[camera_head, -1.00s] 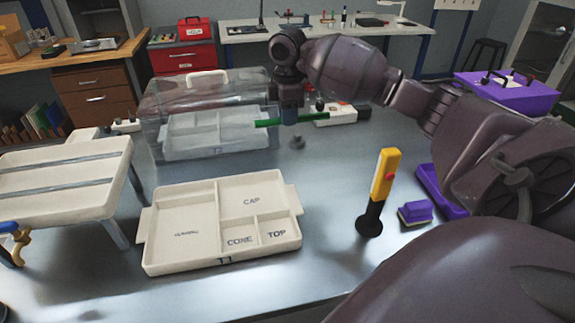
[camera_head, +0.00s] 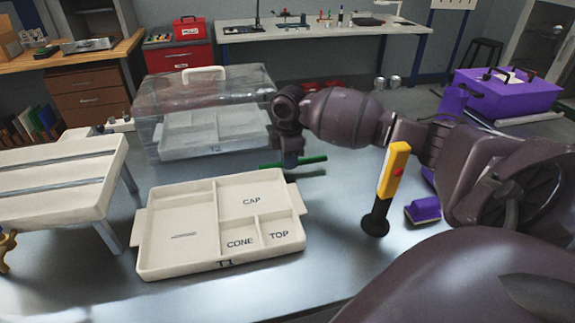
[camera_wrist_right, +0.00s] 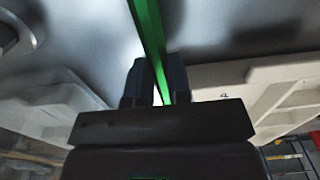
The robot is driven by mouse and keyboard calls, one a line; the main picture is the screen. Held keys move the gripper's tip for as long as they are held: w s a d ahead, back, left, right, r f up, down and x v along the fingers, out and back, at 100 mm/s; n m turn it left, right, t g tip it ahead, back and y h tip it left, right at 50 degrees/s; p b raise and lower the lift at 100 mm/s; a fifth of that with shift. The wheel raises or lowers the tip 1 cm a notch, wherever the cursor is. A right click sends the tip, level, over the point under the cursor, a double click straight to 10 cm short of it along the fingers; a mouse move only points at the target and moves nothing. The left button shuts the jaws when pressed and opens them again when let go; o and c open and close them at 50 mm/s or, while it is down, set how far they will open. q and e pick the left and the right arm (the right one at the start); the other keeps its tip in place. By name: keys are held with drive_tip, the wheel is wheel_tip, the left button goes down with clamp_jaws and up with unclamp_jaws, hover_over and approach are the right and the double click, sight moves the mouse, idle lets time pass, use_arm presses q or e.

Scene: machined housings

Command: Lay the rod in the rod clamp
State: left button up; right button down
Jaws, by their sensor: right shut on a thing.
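The green rod (camera_head: 308,161) lies roughly level across my right gripper (camera_head: 290,160), low over the table behind the tray's right side. The right gripper is shut on the rod. In the right wrist view the rod (camera_wrist_right: 148,40) runs from the top edge down between the two dark fingers (camera_wrist_right: 155,85). I cannot make out the rod clamp; the arm and gripper cover part of the table there. A round grey metal part (camera_wrist_right: 20,28) shows at the wrist view's upper left, but I cannot tell what it is. My left gripper is not in view.
A cream tray (camera_head: 186,269) with labelled compartments lies in front. A clear lidded case (camera_head: 205,95) stands behind it. A yellow-and-black upright tool (camera_head: 391,180) and a small purple block (camera_head: 423,210) stand right. A cream slatted stand (camera_head: 60,165) is at left.

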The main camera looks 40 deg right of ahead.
drive_tip(key=shift+f, duration=0.95)
drive_tip(key=c, duration=1.1)
unclamp_jaws()
drive_tip(key=shift+o, duration=0.2)
